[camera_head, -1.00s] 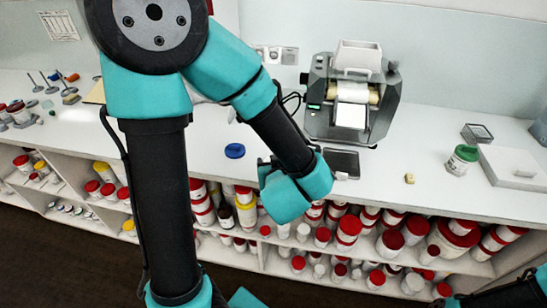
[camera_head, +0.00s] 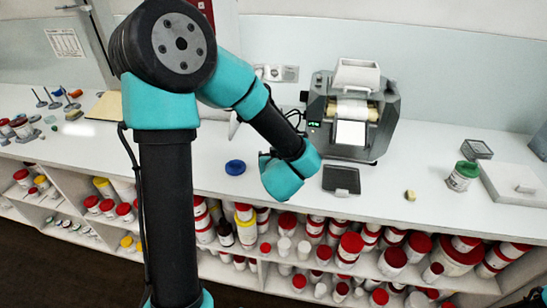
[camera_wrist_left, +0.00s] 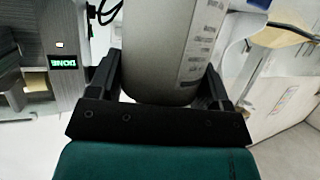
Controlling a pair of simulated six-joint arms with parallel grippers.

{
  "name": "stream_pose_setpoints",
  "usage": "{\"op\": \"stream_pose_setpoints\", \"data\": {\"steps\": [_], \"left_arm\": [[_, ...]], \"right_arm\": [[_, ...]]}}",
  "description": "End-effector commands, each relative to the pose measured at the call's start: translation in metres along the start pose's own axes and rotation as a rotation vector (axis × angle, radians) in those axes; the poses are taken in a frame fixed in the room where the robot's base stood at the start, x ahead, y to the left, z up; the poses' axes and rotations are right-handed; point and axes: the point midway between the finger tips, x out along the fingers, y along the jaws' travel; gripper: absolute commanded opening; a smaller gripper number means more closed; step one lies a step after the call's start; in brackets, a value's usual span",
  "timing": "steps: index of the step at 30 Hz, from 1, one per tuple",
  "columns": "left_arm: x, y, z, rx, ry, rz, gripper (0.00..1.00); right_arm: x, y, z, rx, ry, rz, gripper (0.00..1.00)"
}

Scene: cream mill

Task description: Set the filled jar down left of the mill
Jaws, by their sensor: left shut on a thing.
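The mill (camera_head: 317,108) is a dark grey machine with rollers and a white hopper, at the back of the counter right of my left arm. Its lit green display (camera_wrist_left: 63,62) shows at the left of the left wrist view. My left gripper (camera_wrist_left: 162,75) is shut on a greyish jar (camera_wrist_left: 160,40) with a printed white label. The jar's top is outside that view, and whether it touches the counter cannot be told. In the head view my left wrist hides the gripper and most or all of the jar. My right gripper is not in view.
A blue lid (camera_head: 235,167) lies on the counter left of my wrist. A dark flat pad (camera_head: 341,180) lies before the mill. Shelves below hold several red-lidded jars.

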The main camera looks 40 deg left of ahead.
Motion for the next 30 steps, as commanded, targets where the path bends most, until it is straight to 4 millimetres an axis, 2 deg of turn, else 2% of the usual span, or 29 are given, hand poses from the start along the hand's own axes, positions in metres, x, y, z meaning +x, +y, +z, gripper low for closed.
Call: {"op": "stream_pose_setpoints", "data": {"steps": [3, 7, 19, 30], "left_arm": [[0.024, 0.001, -0.007, -0.003, 0.000, -0.003, 0.49], [0.040, 0.004, -0.012, -0.001, 0.000, -0.001, 0.49], [0.045, 0.004, -0.013, 0.000, -0.001, 0.000, 0.49], [0.058, 0.004, 0.018, 0.000, -0.001, -0.001, 0.49]], "right_arm": [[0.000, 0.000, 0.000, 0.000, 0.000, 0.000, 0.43], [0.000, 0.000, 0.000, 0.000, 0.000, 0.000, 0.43], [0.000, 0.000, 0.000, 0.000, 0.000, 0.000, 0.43], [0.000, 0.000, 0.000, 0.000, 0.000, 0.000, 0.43]]}}
